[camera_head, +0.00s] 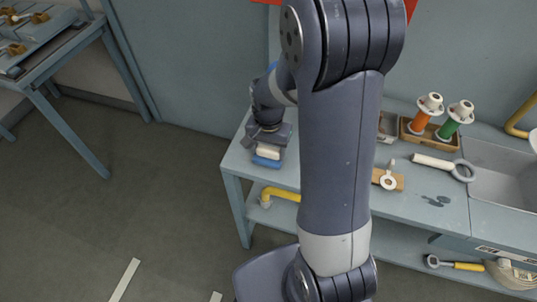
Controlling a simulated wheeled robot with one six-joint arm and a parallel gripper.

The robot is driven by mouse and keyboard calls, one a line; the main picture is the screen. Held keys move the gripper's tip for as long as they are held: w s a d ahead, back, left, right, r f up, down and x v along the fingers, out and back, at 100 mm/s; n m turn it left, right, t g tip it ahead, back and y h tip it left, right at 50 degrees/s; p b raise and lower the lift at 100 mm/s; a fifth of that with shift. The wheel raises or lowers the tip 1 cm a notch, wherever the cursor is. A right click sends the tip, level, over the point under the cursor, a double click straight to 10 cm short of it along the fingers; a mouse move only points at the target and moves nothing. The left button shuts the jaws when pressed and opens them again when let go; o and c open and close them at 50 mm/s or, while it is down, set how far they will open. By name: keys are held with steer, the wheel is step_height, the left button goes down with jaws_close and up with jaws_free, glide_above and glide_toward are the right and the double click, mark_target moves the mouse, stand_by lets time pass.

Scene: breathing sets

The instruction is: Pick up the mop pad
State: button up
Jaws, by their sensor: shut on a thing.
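My gripper (268,138) points down over the left end of the blue-grey bench. A small block with a pale cream upper part and a blue lower part, which looks like the mop pad (267,160), is directly under it. My gripper is shut on this pad. The fingertips are small and partly hidden, and I cannot tell whether the pad touches the bench top.
The bench (235,158) carries an orange spool (421,122), a green spool (449,128), a white-handled ring tool (440,164) and a sink (500,175). A yellow pipe (280,194) is below. A side table (60,60) stands left. Open floor lies between them.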

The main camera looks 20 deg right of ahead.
mark_target(269, 149)
steer(key=shift+c, duration=0.7)
steer(key=shift+r, duration=0.1)
step_height(269, 149, up, 10)
steer(key=shift+f, duration=0.1)
steer(key=o, duration=0.4)
steer(key=c, duration=0.3)
